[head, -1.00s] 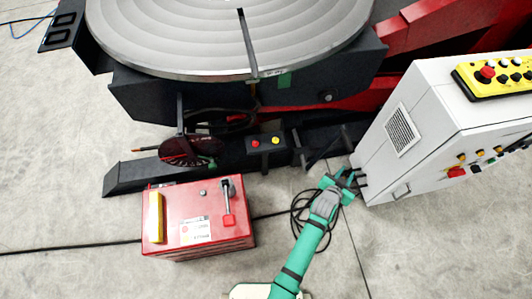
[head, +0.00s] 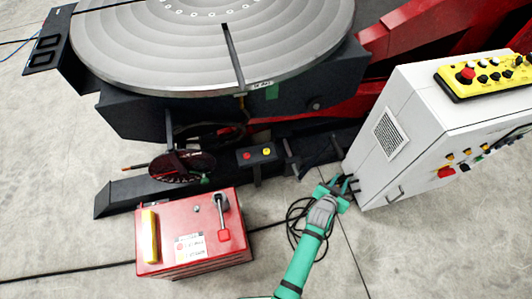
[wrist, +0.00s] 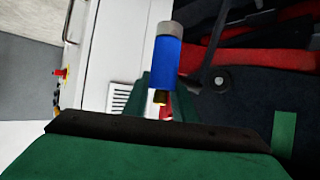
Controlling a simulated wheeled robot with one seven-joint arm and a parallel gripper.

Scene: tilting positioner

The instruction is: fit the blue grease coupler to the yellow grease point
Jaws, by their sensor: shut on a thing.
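The blue grease coupler (wrist: 166,62) shows in the wrist view as a blue cylinder with a grey end and a brass tip. My gripper (wrist: 168,88) is shut on it, with green fingers on either side. In the head view my gripper (head: 337,190) is low in front of the white cabinet, and the coupler cannot be made out there. A small yellowish spot (head: 241,95) sits under the round table's rim. I cannot tell whether it is the yellow grease point.
The positioner's round table (head: 150,55) fills the top. A white control cabinet (head: 420,130) stands right of my gripper. A red box (head: 185,255) stands on the floor at left, and a small button box (head: 256,155) is behind it. Black cable (head: 298,212) lies by my arm.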

